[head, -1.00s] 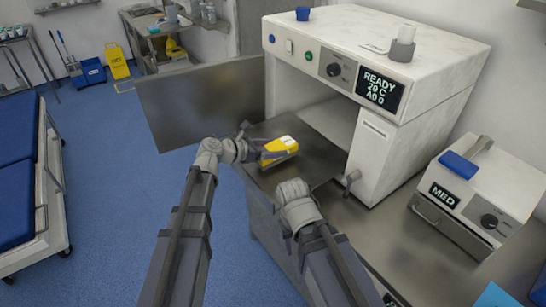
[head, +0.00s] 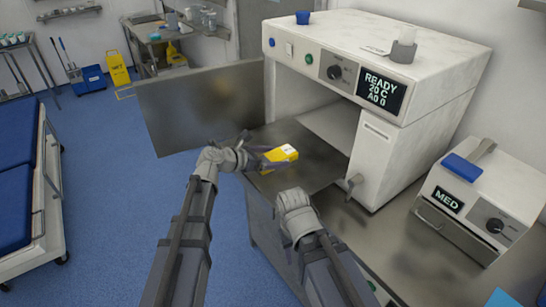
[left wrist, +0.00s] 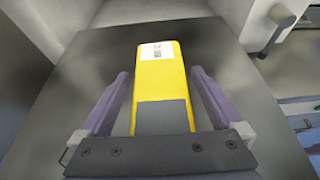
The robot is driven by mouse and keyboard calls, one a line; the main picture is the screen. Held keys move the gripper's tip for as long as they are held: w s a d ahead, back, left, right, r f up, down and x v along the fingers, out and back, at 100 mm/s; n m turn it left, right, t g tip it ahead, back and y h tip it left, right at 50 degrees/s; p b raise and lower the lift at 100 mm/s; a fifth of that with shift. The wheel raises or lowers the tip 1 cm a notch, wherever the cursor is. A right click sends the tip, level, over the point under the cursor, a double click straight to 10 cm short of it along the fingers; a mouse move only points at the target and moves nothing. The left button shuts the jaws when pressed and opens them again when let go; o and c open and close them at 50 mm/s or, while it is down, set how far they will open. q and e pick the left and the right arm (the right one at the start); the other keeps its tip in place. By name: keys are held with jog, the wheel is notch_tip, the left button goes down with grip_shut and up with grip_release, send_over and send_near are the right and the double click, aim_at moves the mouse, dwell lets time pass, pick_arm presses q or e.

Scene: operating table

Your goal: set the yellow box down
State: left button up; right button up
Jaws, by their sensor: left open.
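The yellow box (head: 281,155), with a white label and a grey end, is on the flat metal shelf (head: 308,173) in front of the open cabinet. My left gripper (head: 258,156) is at the box's left end. In the left wrist view the yellow box (left wrist: 161,80) lies between the open fingers of my left gripper (left wrist: 160,88), with gaps on both sides. My right gripper (head: 293,200) is near the shelf's front edge, apart from the box; its jaws cannot be made out.
The white cabinet (head: 440,50) has its door (head: 200,105) swung open to the left. A handle (head: 354,184) projects right of the shelf. A MED unit (head: 480,200) stands at the right on the metal counter (head: 405,250). The shelf is clear around the box.

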pick_arm(q)
jog(key=shift+r, duration=0.3)
jog(key=p+v, duration=0.4)
jog(key=v, duration=0.8)
jog(key=shift+f+p, duration=0.25)
jog(key=shift+p, duration=0.15)
